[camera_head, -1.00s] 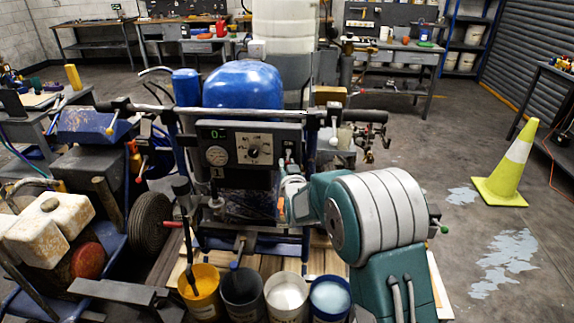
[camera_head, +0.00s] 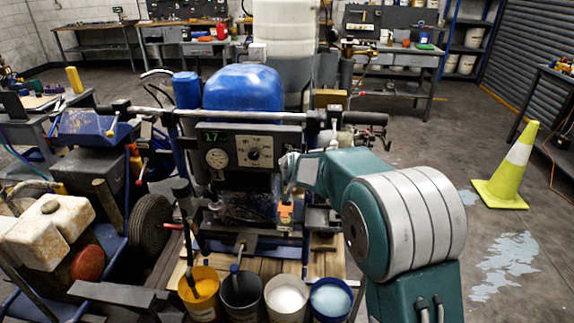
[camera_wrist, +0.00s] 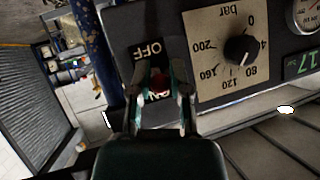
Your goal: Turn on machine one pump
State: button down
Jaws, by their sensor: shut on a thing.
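The control panel (camera_head: 226,139) of the line striper faces me in the head view. It has a round gauge (camera_head: 217,158), a pressure dial (camera_head: 254,153) and a green display (camera_head: 214,136) that reads about 17. In the wrist view, a red-tipped toggle switch (camera_wrist: 159,85) sits on a plate marked OFF and ON. My gripper (camera_wrist: 160,78) is shut on this switch, one finger on each side. The ON lettering is partly hidden by the fingers. The dial (camera_wrist: 239,50) shows beside the switch plate. In the head view my arm hides the switch.
Several buckets, including a yellow one (camera_head: 199,295), stand below the panel. The striper's blue tank (camera_head: 243,88) is behind it. A dirty white engine (camera_head: 52,228) is at the left. A yellow-green cone (camera_head: 508,170) stands on open floor at the right.

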jog(key=shift+w+a+r+g, duration=0.1)
jog(key=shift+a+r+g, duration=0.05)
jog(key=shift+r+g, duration=0.35)
jog(key=shift+w+r+g, duration=0.1)
jog(key=shift+g, duration=0.2)
jog(key=shift+w+r+m+g, duration=0.1)
jog(key=shift+r+m+g, duration=0.2)
jog(key=shift+g, duration=0.6)
jog(key=shift+r+g, duration=0.1)
jog(key=shift+g, duration=0.3)
jog(key=c, duration=0.6)
grip_release()
jog(key=v, duration=1.1)
jog(key=shift+s+r, duration=0.2)
jog(key=shift+s, duration=0.1)
